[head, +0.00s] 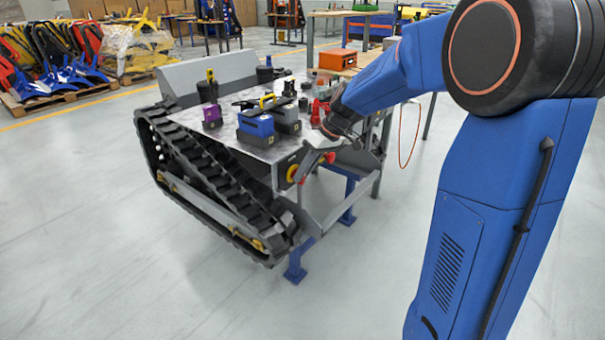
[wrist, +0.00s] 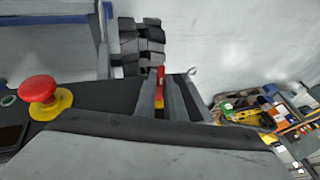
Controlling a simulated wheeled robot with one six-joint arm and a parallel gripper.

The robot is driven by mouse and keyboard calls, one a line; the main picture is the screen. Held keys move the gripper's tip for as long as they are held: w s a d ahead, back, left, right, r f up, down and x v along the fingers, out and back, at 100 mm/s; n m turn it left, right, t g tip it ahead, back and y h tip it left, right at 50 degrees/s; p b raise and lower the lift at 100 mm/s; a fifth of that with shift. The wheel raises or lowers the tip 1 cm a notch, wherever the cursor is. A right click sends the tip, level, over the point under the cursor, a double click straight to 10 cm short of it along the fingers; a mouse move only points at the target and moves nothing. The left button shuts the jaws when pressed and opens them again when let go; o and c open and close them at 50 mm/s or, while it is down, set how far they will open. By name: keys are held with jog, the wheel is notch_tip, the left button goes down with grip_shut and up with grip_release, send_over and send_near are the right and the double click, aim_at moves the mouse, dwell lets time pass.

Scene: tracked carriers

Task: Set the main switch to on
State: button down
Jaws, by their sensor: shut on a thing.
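The main switch (head: 291,174), with a red handle and yellow plate, is on the front panel of the tracked carrier, near its track. My gripper (head: 301,169) reaches down to it from the upper right. In the wrist view my gripper (wrist: 166,98) has its two grey fingers shut on the red handle of the main switch (wrist: 160,74). Some red and yellow shows between and beyond the fingers. The fingers cover much of the switch, so I cannot tell whether the handle stands at on or off.
A red mushroom button (wrist: 38,89) on a yellow base sits on the same panel, left in the wrist view. The black track (head: 215,175) runs beside the panel. Toolboxes, including a blue one (head: 256,126), stand on the carrier's deck. The floor in front is clear.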

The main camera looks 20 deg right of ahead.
jog(key=m+g+y, duration=0.1)
jog(key=y, duration=0.2)
jog(key=g+y, duration=0.2)
jog(key=y, duration=0.1)
jog(key=d+f+m+g+y, duration=0.1)
jog(key=g+y, duration=0.1)
jog(key=y, duration=0.1)
jog(key=shift+w+f+m, duration=0.1)
jog(key=shift+w+m, duration=0.2)
jog(key=shift+w, duration=0.05)
dwell(0.3)
jog(key=c, duration=1.8)
grip_release()
jog(key=shift+c, duration=0.2)
jog(key=shift+d, duration=0.1)
jog(key=v, duration=1.7)
jog(key=shift+d+f, duration=0.15)
